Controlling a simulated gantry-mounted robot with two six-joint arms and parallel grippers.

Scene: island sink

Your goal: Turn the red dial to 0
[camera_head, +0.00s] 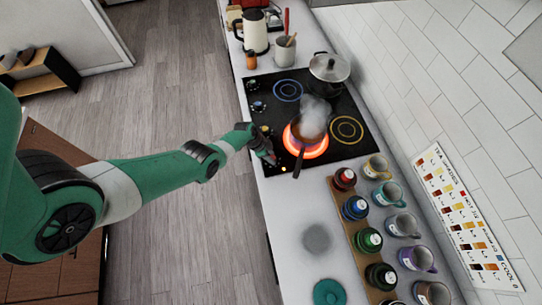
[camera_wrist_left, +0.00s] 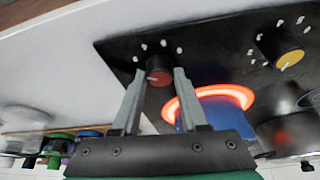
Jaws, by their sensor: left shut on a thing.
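The red dial (camera_wrist_left: 158,78) sits on the black hob's control strip, with white marks around it, in the left wrist view. My left gripper (camera_wrist_left: 160,74) has one finger on each side of the dial and is shut on it. In the head view the left gripper (camera_head: 268,158) reaches down to the near left corner of the hob (camera_head: 345,158) and hides the dial there. A burner (camera_head: 318,152) glows orange-red under a steaming pan (camera_head: 311,124). The dial's exact setting cannot be read. My right gripper is not in view.
A yellow dial (camera_wrist_left: 281,47) is on the same strip. A lidded pot (camera_head: 329,68) stands at the back of the hob. A rack of colored jars (camera_head: 356,208) and several mugs (camera_head: 404,224) line the counter in front.

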